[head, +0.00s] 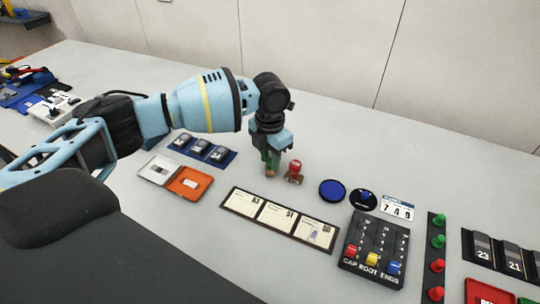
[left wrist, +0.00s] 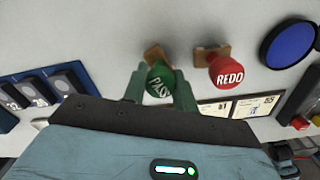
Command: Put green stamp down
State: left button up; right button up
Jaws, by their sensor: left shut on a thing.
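The green stamp (left wrist: 160,77) has "PASS" on its top and a wooden base. My left gripper (left wrist: 161,92) is shut on it, with a green finger on each side. In the head view my left gripper (head: 271,158) points down at the table, and the green stamp is mostly hidden between its fingers. I cannot tell whether its base touches the table. The red stamp (head: 295,167), marked "REDO" in the left wrist view (left wrist: 227,70), stands upright just to the right, apart from the green one. My right gripper is not in view.
A blue ink pad (head: 332,190) lies right of the red stamp. A strip of three cards (head: 278,219) lies in front. An orange-and-white open case (head: 188,183) and a blue tray (head: 203,151) are to the left. The table behind the stamps is clear.

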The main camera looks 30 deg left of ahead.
aim_at(270, 155)
pick_arm(q)
jog(key=o, duration=0.8)
jog(key=shift+r, duration=0.1)
notch_tip(270, 155, up, 12)
jog(key=shift+r, duration=0.1)
